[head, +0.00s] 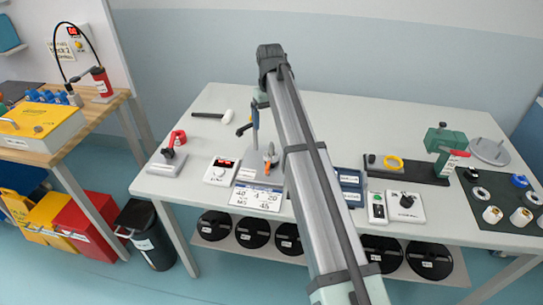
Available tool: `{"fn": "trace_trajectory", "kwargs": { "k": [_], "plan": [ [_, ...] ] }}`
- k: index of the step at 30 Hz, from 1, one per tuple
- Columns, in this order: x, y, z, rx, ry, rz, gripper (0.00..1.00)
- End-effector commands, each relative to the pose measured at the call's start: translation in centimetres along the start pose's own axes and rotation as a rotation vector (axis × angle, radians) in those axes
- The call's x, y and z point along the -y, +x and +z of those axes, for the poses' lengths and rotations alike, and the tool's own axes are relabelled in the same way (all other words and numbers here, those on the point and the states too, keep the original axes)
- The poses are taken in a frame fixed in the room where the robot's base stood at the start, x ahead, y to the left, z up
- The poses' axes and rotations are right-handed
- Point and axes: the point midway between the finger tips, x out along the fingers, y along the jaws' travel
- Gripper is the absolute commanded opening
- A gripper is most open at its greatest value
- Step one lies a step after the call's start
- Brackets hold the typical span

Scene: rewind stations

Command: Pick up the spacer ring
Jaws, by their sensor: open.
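A green block (445,139) and a red-handled part (453,153) stand near the bar's right end. A switch box (405,207) sits in front. A post (255,128), a display box (221,171) and a mallet (225,117) are on the left. The back middle-right bench is clear.

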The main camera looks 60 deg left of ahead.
Motion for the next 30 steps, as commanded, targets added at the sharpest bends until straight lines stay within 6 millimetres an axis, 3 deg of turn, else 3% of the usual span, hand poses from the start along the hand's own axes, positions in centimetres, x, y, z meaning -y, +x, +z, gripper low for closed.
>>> {"fn": "trace_trajectory", "kwargs": {
  "k": [15, 23, 30],
  "plan": [
    [-0.1, 7.4, 0.1, -0.001, 0.0, -0.001, 0.92],
    [-0.1, 8.8, 0.1, -0.002, 0.0, -0.001, 0.92],
    [-0.1, 11.6, 0.6, -0.001, 0.0, -0.001, 0.92]
  ]
}}
